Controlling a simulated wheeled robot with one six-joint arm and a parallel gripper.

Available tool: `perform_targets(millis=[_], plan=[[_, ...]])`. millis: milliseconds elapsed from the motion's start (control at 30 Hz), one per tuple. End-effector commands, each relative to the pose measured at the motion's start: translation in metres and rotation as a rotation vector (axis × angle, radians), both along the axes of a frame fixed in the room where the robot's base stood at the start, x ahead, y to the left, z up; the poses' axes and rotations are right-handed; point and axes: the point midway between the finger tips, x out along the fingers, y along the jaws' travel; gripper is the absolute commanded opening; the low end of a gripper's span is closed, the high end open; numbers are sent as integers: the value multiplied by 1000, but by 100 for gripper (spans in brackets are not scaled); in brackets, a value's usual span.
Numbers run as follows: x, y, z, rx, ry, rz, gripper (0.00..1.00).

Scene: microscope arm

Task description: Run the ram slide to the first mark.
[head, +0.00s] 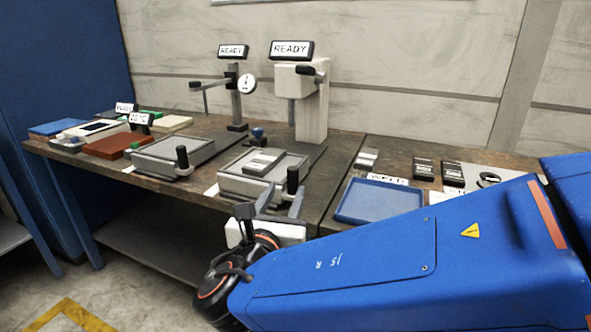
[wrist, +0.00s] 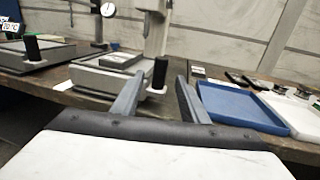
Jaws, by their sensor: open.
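The ram slide (head: 232,183) is a grey tray with a pale front, below the white ram press (head: 313,105) on the bench. A dark flat block (head: 262,162) lies on it. Its upright black handle (head: 292,180) stands at the front right corner. In the wrist view the handle (wrist: 160,72) shows beyond and between my fingertips. My gripper (head: 256,200) is open and empty at the bench's front edge. Whether a finger touches the handle cannot be told. The marks on the slide's track are not readable.
A similar slide (head: 165,150) with a black handle lies to the left, before a dial gauge stand (head: 237,105). A blue tray (head: 378,202) is to the right, with several dark blocks behind it. READY signs (head: 291,49) stand above the stations.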

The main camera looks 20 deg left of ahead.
Motion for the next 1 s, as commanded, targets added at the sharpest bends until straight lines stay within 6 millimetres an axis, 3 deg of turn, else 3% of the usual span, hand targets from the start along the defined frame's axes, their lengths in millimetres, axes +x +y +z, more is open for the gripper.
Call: perform_targets(millis=[700, 1000], plan=[[107, 12, 0, 0, 0, -3, 40], [123, 14, 0, 0, 1, 0, 40]])
